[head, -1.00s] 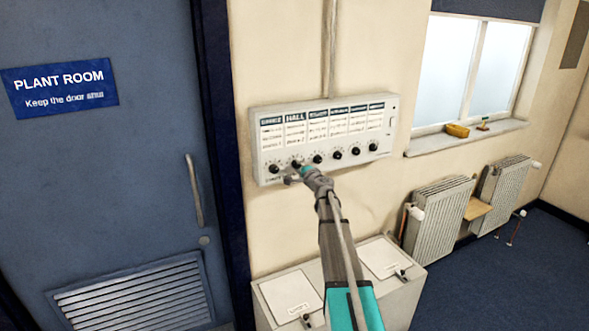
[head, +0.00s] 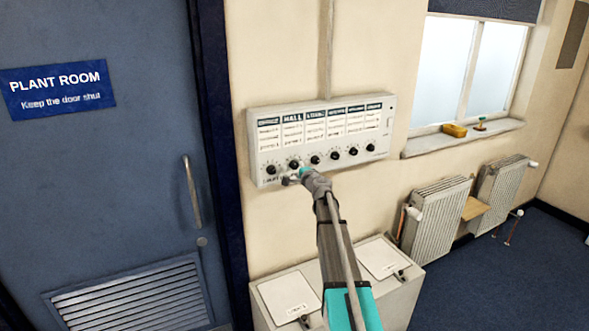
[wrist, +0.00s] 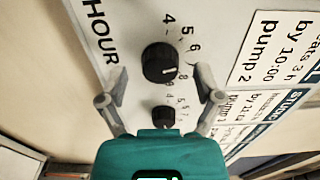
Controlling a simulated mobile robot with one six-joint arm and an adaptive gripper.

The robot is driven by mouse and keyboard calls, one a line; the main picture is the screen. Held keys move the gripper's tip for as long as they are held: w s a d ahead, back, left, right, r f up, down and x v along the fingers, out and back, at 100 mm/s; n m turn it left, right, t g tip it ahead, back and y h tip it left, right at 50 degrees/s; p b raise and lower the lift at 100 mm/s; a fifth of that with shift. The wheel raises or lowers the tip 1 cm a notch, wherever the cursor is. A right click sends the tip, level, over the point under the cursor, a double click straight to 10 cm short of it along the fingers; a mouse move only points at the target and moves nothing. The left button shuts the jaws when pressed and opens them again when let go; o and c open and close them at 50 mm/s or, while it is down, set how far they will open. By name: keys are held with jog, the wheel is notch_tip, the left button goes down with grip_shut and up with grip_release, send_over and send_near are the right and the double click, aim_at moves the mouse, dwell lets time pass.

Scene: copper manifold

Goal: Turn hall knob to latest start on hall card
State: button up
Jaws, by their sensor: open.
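The white control panel (head: 385,118) is on the wall, with a row of headed cards above a row of black knobs. The HALL card (head: 293,130) is second from the left; its fine print is unreadable in the head view. The hall knob (head: 294,165) is below it. In the wrist view this knob (wrist: 160,62) is large, with a white mark at its lower right near the 8. The card beside it (wrist: 262,45) shows "by 10:00" and "pump 2", partly cut off. My gripper (head: 290,180) is open just below the hall knob, its fingertips (wrist: 160,98) apart and holding nothing.
A smaller-looking neighbouring knob (wrist: 163,117) shows close to my gripper's body, near the STUDIO card (wrist: 285,103). A grey cabinet (head: 340,287) stands below the panel. The blue plant room door (head: 120,190) is at left, radiators (head: 437,222) at right.

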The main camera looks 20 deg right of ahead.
jog(key=s, duration=1.1)
jog(key=shift+s+d, duration=0.25)
jog(key=shift+s, duration=0.05)
jog(key=s+a+f+n+g+y, duration=0.2)
jog(key=s+a+f+n+g, duration=0.15)
jog(key=a, duration=0.45)
jog(key=s+a+f+n+g+y, duration=0.2)
jog(key=a+f+n, duration=0.15)
jog(key=a, duration=0.35)
jog(key=s+a+f+n+g+y, duration=0.2)
jog(key=s+a+f+n+g, duration=0.15)
jog(key=a, duration=0.45)
jog(key=s+a+f+n+g+h, duration=0.3)
jog(key=s+f+g, duration=0.1)
jog(key=s, duration=0.6)
jog(key=s+a+f+n+g+h, duration=0.3)
jog(key=s+f+n+g, duration=0.1)
jog(key=s, duration=0.6)
jog(key=shift+a+g+h, duration=0.3)
jog(key=shift+a+g, duration=0.05)
jog(key=shift+g, duration=0.15)
